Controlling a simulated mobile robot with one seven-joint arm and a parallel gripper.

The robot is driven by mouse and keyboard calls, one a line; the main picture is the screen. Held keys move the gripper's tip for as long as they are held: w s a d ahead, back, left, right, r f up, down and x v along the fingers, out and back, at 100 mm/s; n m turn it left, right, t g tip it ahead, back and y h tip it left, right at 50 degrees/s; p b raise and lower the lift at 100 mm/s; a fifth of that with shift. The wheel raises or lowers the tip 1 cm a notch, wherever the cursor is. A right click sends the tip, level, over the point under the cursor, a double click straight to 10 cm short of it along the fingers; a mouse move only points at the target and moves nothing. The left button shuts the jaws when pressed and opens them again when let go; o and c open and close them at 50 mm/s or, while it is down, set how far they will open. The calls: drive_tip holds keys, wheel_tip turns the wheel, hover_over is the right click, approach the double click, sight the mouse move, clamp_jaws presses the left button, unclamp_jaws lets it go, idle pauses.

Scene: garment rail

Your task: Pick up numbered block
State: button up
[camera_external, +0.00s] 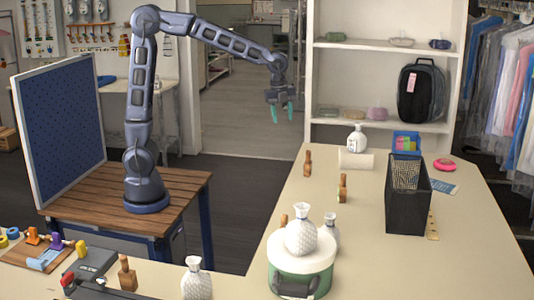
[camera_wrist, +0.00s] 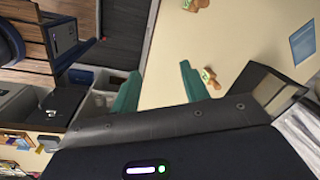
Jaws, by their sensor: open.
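My gripper (camera_external: 282,112) is open and empty, high in the air left of the long table's far end. Its green fingers are spread in the wrist view (camera_wrist: 158,82), with nothing between them. No block with a readable number shows. Small brown wooden pieces stand on the table: one at the far left edge (camera_external: 307,163), one nearer the middle (camera_external: 342,187), and one at the front (camera_external: 127,274). Another is partly hidden behind a white vase.
The long cream table (camera_external: 375,262) holds a black mesh bin (camera_external: 408,205), a blue tray (camera_external: 406,141), a white roll (camera_external: 356,160) and a round green-and-white container (camera_external: 301,268) with white vases. My arm stands on a wooden table beside a blue pegboard (camera_external: 62,128). Shelves stand behind.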

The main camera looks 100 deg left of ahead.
drive_tip(key=w+a+f+m, duration=0.1)
drive_tip(key=w+a+f, duration=0.2)
drive_tip(key=w+a+f+m, duration=0.2)
drive_tip(key=w+a+f, duration=0.1)
drive_tip(key=a, duration=0.1)
drive_tip(key=w+a+f+m+g, duration=0.1)
drive_tip(key=w+a+f, duration=0.1)
drive_tip(key=w+a, duration=0.1)
drive_tip(key=shift+a+f+m, duration=0.15)
drive_tip(key=shift+f+m, duration=0.15)
drive_tip(key=shift+f, duration=0.1)
hover_over(308, 162)
drive_tip(key=a, duration=0.1)
drive_tip(key=f, duration=0.5)
drive_tip(key=shift+s+f, duration=0.15)
drive_tip(key=shift+s, duration=0.05)
drive_tip(key=shift+w+d+f, duration=0.1)
drive_tip(key=shift+w+f, duration=0.05)
drive_tip(key=shift+f, duration=2.45)
clamp_jaws()
